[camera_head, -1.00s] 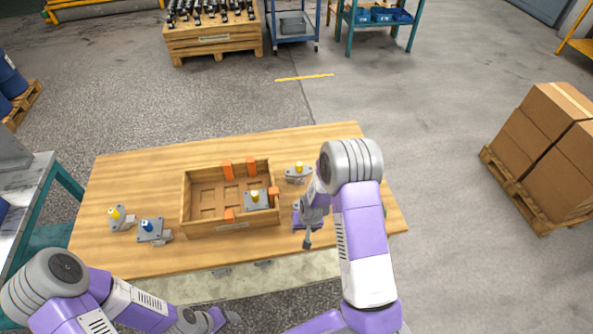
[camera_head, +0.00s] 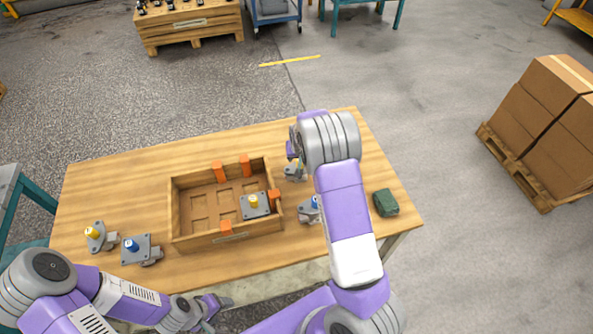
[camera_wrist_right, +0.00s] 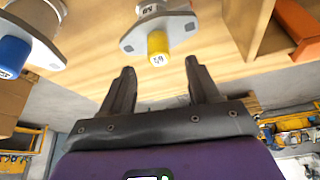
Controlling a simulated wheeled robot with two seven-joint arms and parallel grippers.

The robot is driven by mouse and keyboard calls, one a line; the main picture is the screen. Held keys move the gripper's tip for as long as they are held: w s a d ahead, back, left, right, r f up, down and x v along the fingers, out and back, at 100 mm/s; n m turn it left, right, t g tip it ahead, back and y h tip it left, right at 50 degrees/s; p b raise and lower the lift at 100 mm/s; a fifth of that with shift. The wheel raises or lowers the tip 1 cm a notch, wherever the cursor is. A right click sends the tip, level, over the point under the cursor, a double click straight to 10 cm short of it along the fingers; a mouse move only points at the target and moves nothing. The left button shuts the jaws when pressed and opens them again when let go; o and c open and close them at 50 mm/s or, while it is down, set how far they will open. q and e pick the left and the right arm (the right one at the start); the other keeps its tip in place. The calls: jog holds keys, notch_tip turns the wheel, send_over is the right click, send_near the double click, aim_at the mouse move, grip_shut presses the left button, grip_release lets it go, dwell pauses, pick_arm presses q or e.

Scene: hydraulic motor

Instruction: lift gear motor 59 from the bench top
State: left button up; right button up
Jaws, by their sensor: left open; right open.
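Gear motor 59 (camera_wrist_right: 160,25) has a grey flange and a yellow shaft cap marked 59. In the right wrist view it is just ahead of my open right gripper (camera_wrist_right: 160,72), with the cap lined up between the fingertips and nothing held. In the head view this motor (camera_head: 294,171) stands on the bench top (camera_head: 140,180) right of the wooden tray, partly covered by my right arm. The right fingers are mostly hidden there. My left gripper (camera_head: 216,307) is open and empty, low at the front of the bench.
The wooden tray (camera_head: 177,215) has orange blocks and a yellow-capped motor (camera_head: 254,204) inside. A blue-capped motor (camera_wrist_right: 15,50) stands near motor 59. Another yellow-capped (camera_head: 95,236) and another blue-capped motor (camera_head: 133,247) stand at left. A green object (camera_head: 385,202) lies at right.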

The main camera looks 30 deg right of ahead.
jog(key=shift+d+f, duration=0.1)
jog(key=shift+f, duration=0.5)
jog(key=x, duration=0.4)
jog(key=shift+f+b, duration=0.1)
jog(key=shift+b, duration=0.3)
jog(key=shift+c, duration=0.2)
grip_shut()
jog(key=shift+w, duration=0.1)
